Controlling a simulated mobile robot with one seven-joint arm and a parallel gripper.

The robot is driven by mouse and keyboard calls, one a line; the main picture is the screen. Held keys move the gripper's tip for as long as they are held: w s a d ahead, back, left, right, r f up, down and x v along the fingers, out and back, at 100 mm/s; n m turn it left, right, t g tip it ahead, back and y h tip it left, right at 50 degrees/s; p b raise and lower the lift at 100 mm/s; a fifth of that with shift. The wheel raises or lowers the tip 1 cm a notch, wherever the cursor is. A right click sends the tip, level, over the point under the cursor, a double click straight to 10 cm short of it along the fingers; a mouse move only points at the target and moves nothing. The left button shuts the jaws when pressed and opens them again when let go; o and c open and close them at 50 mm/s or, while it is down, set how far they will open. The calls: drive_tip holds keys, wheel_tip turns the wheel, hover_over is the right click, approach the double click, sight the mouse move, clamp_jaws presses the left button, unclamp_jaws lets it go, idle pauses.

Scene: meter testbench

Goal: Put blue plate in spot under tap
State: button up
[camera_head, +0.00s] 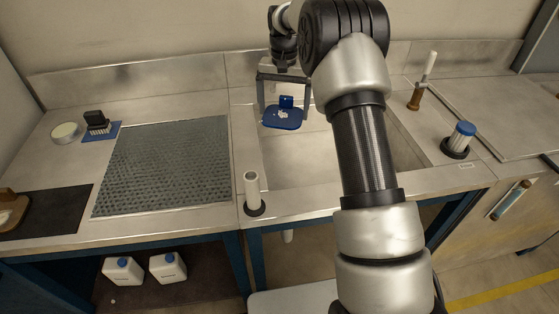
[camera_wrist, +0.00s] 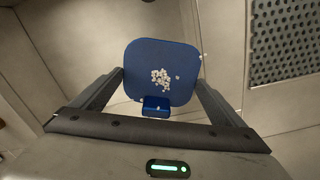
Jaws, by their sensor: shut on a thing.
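The blue plate (camera_head: 283,120) is between the fingers of my gripper (camera_head: 284,107), over the left part of the sink basin (camera_head: 285,165). In the wrist view the blue plate (camera_wrist: 150,55) is a rounded square with a small raised blue tab at its near edge. A cluster of small white pieces (camera_wrist: 160,79) lies on it, and a few pieces are near its right edge. The fingers of my gripper (camera_wrist: 160,82) are wide apart, one at each side of the plate, shut on it.
A metal mesh panel (camera_head: 165,165) covers the counter left of the basin. An upright pale tube (camera_head: 252,188) stands at the basin's front left. A blue-topped cylinder (camera_head: 462,135) and a white-handled item (camera_head: 429,68) stand at right. A black brush (camera_head: 96,121) is at far left.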

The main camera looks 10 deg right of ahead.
sight(283, 160)
drive_tip(key=f+b, duration=0.1)
drive_tip(key=f, duration=0.8)
drive_tip(key=f+b, duration=0.1)
drive_tip(key=f, duration=0.8)
drive_tip(key=shift+w+f+b, duration=0.2)
drive_tip(key=shift+f+b, duration=0.1)
drive_tip(key=shift+b, duration=0.05)
drive_tip(key=shift+f, duration=0.2)
drive_tip(key=o, duration=1.4)
